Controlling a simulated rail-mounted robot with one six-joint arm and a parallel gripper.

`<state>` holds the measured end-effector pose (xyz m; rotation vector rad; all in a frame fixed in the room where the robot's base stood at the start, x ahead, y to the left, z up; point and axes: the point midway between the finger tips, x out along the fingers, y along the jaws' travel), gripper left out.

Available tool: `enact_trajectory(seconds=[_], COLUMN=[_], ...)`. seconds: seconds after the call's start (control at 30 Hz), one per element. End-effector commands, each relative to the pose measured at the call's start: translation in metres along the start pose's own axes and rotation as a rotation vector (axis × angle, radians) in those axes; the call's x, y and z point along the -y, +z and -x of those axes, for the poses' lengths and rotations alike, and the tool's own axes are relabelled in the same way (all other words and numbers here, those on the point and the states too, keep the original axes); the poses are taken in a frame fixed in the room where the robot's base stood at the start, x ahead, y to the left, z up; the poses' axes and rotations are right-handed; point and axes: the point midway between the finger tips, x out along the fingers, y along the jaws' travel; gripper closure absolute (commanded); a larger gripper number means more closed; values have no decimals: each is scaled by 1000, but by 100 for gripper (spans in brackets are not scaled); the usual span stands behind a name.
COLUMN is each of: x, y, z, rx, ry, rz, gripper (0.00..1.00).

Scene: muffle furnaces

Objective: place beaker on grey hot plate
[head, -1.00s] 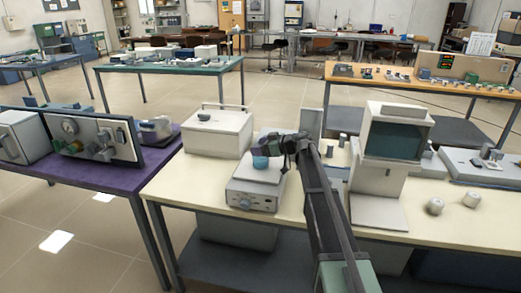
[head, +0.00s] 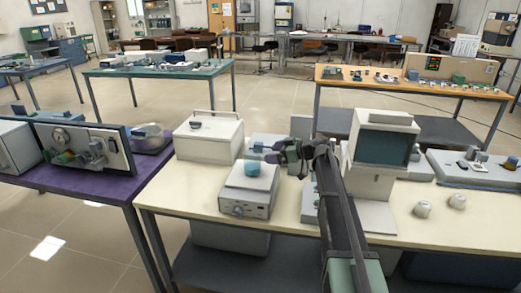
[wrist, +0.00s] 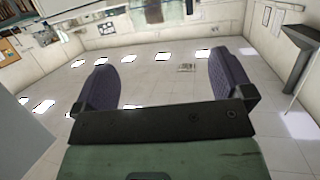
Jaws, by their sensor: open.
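The beaker (head: 252,168), with blue contents and a clear upper wall, stands upright on top of the grey hot plate (head: 248,205) in the head view. The hot plate sits on the cream bench and has a knob on its front. My gripper (head: 280,154) is just right of the beaker, about level with its top, and appears apart from it. In the wrist view my gripper (wrist: 163,85) shows two purple fingers wide apart with nothing between them. The beaker and hot plate do not show in the wrist view.
A white box with a handle (head: 208,138) stands behind and left of the hot plate. A monitor-like instrument (head: 383,148) stands right of my arm. Two small pale pieces (head: 440,206) lie on the cream bench (head: 185,190) to the right. A purple table (head: 85,188) adjoins at left.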

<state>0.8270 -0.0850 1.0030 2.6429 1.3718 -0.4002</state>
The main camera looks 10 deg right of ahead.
Motion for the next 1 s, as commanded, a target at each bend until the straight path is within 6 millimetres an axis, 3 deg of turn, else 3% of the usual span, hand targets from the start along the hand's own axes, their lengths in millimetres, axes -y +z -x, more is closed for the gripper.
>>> enact_trajectory(seconds=[0.1,0.37,0.47,0.57,0.63,0.7,0.8,0.9,1.0], x=[0,0,24,98,171,241,315,349,354], y=[-1,1,8,35,66,99,134,150,154], z=[16,19,14,3,5,21,62,94,104], rx=[0,0,52,248,473,720,1003,1136,1170], ry=[0,-1,-21,-62,-49,43,285,513,606], rz=[0,0,-43,-194,-354,-519,-700,-789,-818], gripper=[2,2,2,2,2,2,2,2,2])
